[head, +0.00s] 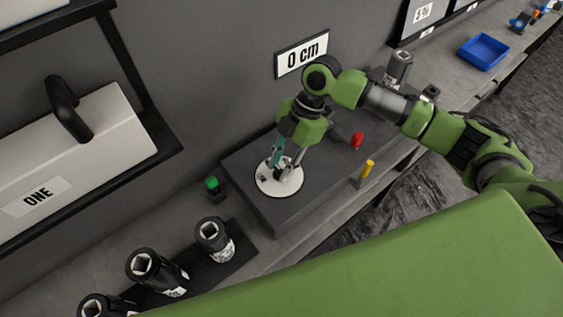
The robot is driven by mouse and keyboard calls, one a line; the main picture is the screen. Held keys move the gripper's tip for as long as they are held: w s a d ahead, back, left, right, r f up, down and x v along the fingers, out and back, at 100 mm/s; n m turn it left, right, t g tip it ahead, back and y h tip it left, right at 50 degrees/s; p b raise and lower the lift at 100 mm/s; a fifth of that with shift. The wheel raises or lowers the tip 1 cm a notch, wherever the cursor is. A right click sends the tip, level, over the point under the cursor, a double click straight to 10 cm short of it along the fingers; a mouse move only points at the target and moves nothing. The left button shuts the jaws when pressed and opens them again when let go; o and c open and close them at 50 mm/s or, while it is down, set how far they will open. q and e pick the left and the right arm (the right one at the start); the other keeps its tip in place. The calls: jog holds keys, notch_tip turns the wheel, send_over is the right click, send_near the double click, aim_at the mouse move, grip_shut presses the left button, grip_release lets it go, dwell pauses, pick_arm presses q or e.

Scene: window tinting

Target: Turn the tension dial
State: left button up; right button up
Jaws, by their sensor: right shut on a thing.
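The tension dial, as I take it, is a white round disc (268,187) with a dark grip in its middle, set on top of a dark grey box (248,213). My right gripper (282,172) comes down onto the disc from above. Its fingers are shut on the dial's middle part and hide most of it. My left gripper is not in view.
A green button (212,183) stands left of the box. A red knob (357,140) and a yellow knob (368,168) are on its right. Black sockets (213,238) stand at the front left. A blue tray (483,52) lies far right.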

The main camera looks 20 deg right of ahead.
jog(key=shift+n, duration=0.3)
jog(key=o, duration=1.1)
jog(key=v, duration=1.2)
jog(key=shift+w+a, duration=0.1)
